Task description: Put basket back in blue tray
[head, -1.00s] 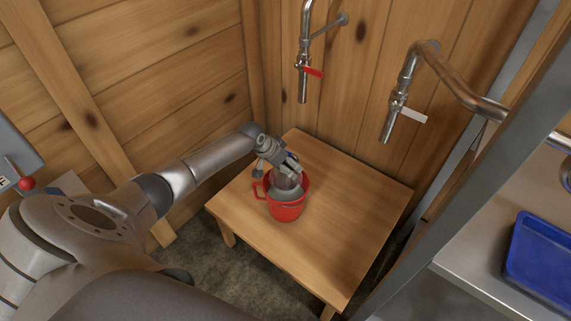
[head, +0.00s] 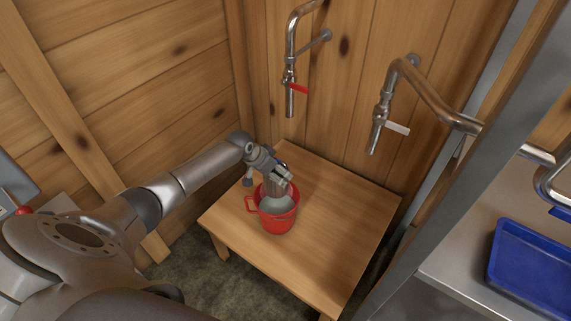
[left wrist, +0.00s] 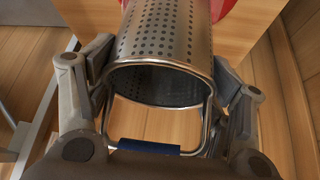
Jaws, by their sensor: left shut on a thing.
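The basket (left wrist: 165,35) is a perforated metal cylinder with a wire rim and a blue grip on its handle. My left gripper (left wrist: 163,88) is shut on it, with fingers at both sides of the basket near its rim. In the head view, my left gripper (head: 280,174) holds the basket (head: 275,189) over the back of a red jug (head: 279,223); whether its lower end is inside the jug is hard to tell. The blue tray (head: 492,262) lies on a metal surface at the far right, away from the gripper. My right gripper is not in view.
The jug stands on a small wooden table (head: 335,220), whose right part is clear. Two taps (head: 290,80) (head: 380,118) hang from pipes above the table's back. A grey metal post (head: 455,160) stands between the table and the metal surface (head: 450,272).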

